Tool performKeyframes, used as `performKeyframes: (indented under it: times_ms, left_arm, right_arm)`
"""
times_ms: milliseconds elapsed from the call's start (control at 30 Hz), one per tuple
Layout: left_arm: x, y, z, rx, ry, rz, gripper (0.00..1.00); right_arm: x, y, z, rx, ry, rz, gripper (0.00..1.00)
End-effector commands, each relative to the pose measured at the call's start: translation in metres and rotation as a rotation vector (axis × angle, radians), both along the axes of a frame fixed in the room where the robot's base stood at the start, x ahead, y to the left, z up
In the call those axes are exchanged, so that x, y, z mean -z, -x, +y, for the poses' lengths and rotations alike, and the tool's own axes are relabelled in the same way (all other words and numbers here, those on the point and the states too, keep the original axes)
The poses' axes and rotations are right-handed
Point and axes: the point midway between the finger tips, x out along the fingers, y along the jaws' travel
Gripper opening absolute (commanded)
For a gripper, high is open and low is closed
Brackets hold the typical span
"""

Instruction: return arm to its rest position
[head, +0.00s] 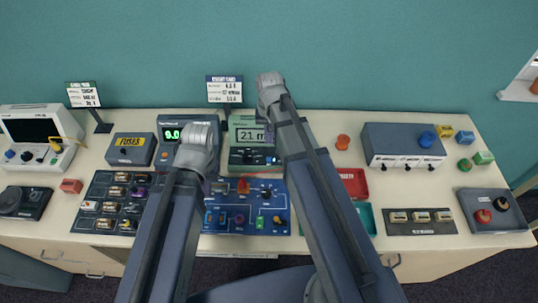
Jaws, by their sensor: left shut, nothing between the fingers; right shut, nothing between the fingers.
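My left arm comes up from the lower left over the table, and its grey end, my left gripper (200,136), is in front of the meter with the green display. My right arm reaches further up, and its grey end, my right gripper (270,84), is in front of the teal wall above the table's back edge. Both grippers are shut and empty; their fingers are hard to make out. Neither appears to hold any object. The arms hide parts of the table and panels behind them.
The table (450,152) carries a blue control panel (260,222), a dark switch board (103,194), a multimeter (243,133), a fuse box (130,149) and a grey power box (390,140). Red (352,181) and green (365,216) trays lie beside my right arm.

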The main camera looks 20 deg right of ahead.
Motion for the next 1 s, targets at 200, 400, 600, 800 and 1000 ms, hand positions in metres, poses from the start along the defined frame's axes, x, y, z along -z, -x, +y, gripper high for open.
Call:
performKeyframes:
  times_ms: [200,400,600,800,1000]
  left_arm:
    - [-0.004,0.000,0.000,-0.001,0.000,0.000,0.00]
    - [0.003,0.000,0.000,-0.001,0.000,0.000,0.00]
    - [0.040,0.000,0.000,0.001,0.000,0.000,0.00]
    - [0.061,0.000,0.000,0.003,-0.001,0.000,0.00]
    - [0.063,0.000,0.000,0.004,-0.001,0.000,0.00]
  right_arm:
    - [-0.004,0.000,0.000,0.000,0.000,0.000,0.00]
    - [0.003,0.010,0.009,-0.035,0.005,0.004,0.00]
    - [0.039,0.080,0.066,-0.315,0.048,0.028,0.00]
    - [0.060,0.133,0.098,-0.551,0.088,0.050,0.00]
    - [0.061,0.144,0.105,-0.616,0.099,0.058,0.00]
